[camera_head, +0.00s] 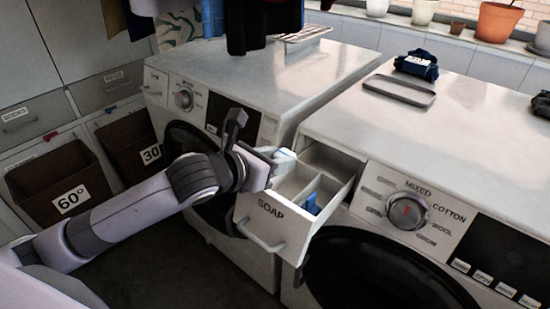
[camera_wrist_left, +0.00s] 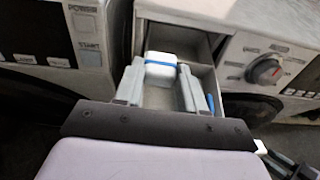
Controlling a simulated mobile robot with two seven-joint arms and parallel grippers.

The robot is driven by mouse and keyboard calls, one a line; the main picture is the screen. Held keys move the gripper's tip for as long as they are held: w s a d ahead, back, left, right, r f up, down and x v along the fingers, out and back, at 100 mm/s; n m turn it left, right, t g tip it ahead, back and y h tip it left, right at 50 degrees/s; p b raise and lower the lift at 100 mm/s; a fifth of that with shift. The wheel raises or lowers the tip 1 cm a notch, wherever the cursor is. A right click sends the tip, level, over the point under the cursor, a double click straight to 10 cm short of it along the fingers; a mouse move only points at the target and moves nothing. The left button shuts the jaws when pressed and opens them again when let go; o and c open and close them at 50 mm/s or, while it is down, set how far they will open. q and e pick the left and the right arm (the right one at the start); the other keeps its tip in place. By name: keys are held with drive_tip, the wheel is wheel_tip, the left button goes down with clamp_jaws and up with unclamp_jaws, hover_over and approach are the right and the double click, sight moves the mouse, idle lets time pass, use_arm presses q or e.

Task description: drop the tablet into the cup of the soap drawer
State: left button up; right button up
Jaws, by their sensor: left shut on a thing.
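The soap drawer (camera_head: 268,231) is pulled out of the right-hand washing machine and is divided into compartments. My left gripper (camera_head: 284,160) is over the drawer's left part. In the left wrist view the gripper (camera_wrist_left: 159,78) is shut on the tablet (camera_wrist_left: 161,62), a white block with a blue band, held at the fingertips. The drawer (camera_wrist_left: 205,72) shows behind and below it. A blue piece (camera_head: 312,204) is in the drawer's right part and also shows in the wrist view (camera_wrist_left: 210,103). I cannot tell which compartment is the cup.
A second washing machine (camera_head: 215,90) stands on the left. A grey tray (camera_head: 399,90) and a dark blue item (camera_head: 415,65) lie on the right machine's top. Clothes (camera_head: 250,22) hang above. Laundry bins (camera_head: 60,180) stand left, near my arm.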

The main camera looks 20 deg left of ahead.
use_arm(q)
drive_tip(key=o, duration=1.1)
drive_tip(key=shift+v, duration=3.6)
